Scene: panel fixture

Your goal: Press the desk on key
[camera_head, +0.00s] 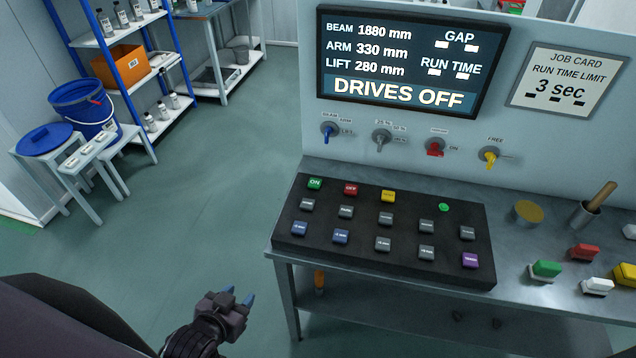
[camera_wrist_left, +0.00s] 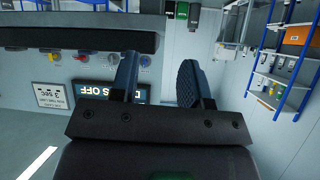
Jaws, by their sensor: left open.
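The green ON key (camera_head: 315,184) is at the top left of a black key desk (camera_head: 400,265) on the metal bench. A red key (camera_head: 351,189) and a yellow key (camera_head: 388,196) sit to its right. My left gripper (camera_head: 240,298) is open and empty, low over the floor to the left of the bench and apart from the keys. Its two fingers (camera_wrist_left: 158,82) also show in the left wrist view, with nothing between them. The screen (camera_head: 398,60) above reads "DRIVES OFF". My right gripper is not in view.
A panel wall with several knobs, including a red one (camera_head: 435,148), rises behind the desk. A job card (camera_head: 569,80) reads "3 sec". A stool with a blue bucket (camera_head: 84,105) stands at left. Floor between is clear.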

